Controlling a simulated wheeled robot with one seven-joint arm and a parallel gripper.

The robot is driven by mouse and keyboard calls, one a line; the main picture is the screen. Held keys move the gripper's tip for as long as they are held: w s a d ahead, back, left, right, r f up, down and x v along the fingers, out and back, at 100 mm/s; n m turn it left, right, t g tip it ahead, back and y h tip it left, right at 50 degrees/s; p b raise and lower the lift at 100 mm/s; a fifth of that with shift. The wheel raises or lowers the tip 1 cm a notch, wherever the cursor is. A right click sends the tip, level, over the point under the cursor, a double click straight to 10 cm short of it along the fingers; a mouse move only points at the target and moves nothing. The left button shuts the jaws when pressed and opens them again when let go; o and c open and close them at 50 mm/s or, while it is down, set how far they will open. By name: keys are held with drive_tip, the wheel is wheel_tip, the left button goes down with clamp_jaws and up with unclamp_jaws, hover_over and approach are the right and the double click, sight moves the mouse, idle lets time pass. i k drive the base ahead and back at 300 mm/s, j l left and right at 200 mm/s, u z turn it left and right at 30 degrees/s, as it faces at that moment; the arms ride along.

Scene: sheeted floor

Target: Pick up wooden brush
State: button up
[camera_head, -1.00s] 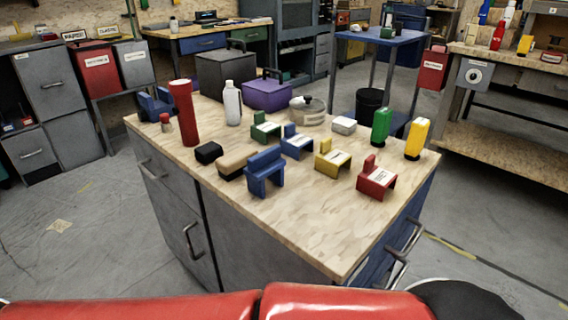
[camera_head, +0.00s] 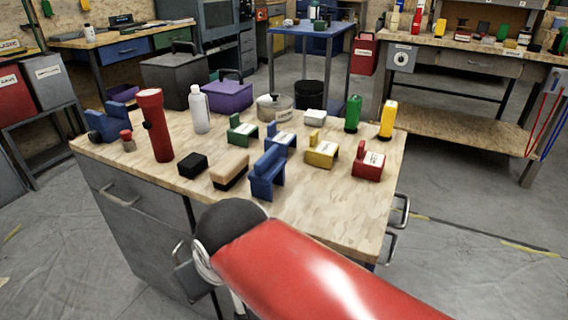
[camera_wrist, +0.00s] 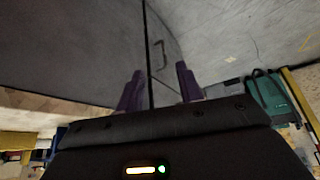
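The wooden brush (camera_head: 231,167) lies on the workbench top in the head view. It has a light wooden block over a dark underside and sits between a small black block (camera_head: 193,165) and a blue bench-shaped object (camera_head: 267,172). My gripper (camera_wrist: 159,88) shows in the wrist view with two purple fingers set apart and nothing between them. It faces a grey surface with a dark seam and a handle. The brush cannot be made out in the wrist view. In the head view my red arm crosses the lower right, and the fingers are hidden.
The workbench (camera_head: 330,215) has a bare strip at its front right. A red flashlight (camera_head: 154,125) and a white bottle (camera_head: 199,110) stand upright behind the brush. Green, yellow and red (camera_head: 368,162) bench-shaped objects are to the right. Drawer handles (camera_head: 120,195) stick out from the front.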

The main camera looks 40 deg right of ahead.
sight(227, 172)
drive_tip(key=z, duration=0.65)
drive_tip(key=k+l+z, duration=0.25)
drive_tip(key=k+l, duration=0.2)
drive_tip(key=k, duration=0.05)
